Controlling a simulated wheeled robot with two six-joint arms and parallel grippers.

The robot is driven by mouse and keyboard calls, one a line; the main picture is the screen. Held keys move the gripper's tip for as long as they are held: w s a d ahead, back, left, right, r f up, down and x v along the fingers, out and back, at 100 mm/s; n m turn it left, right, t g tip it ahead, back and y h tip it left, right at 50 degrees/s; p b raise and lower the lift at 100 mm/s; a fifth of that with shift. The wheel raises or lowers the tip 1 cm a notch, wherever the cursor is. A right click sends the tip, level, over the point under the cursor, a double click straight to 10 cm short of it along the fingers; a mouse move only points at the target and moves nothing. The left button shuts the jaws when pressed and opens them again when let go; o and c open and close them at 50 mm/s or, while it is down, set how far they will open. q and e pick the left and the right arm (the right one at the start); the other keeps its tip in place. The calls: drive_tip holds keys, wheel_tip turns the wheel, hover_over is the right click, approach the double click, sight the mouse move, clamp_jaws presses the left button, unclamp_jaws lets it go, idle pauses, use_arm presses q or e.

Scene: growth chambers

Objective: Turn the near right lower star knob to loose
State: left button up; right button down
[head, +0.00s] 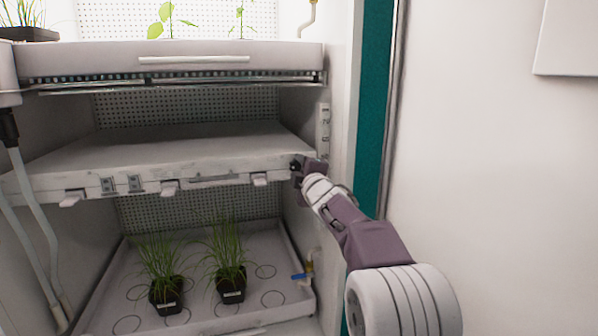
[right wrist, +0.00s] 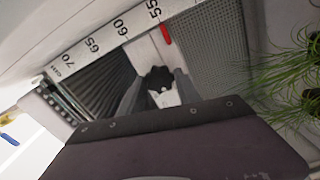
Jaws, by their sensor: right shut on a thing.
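The near right lower star knob (right wrist: 158,74) is black and lobed, and it shows between the finger ends of my right gripper (right wrist: 161,88) in the right wrist view. The gripper is shut on it, and the fingers cover part of its sides. In the head view my right gripper (head: 304,170) is at the right front corner of the middle shelf (head: 170,160), and the knob is mostly hidden there. I cannot read which way the knob is turned. My left gripper is not in view.
A scale (right wrist: 107,36) with a red pointer (right wrist: 166,35) near 55 lies beside the knob. Below, two potted grass plants (head: 166,293) (head: 231,284) stand in a tray (head: 205,322). A blue-handled valve (head: 299,276) is at its right. An upper shelf (head: 180,57) hangs above.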

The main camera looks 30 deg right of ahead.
idle(0.5)
drive_tip(key=c, duration=0.9)
unclamp_jaws()
drive_tip(key=shift+o, duration=0.2)
drive_tip(key=p+v, duration=0.1)
drive_tip(key=v, duration=0.8)
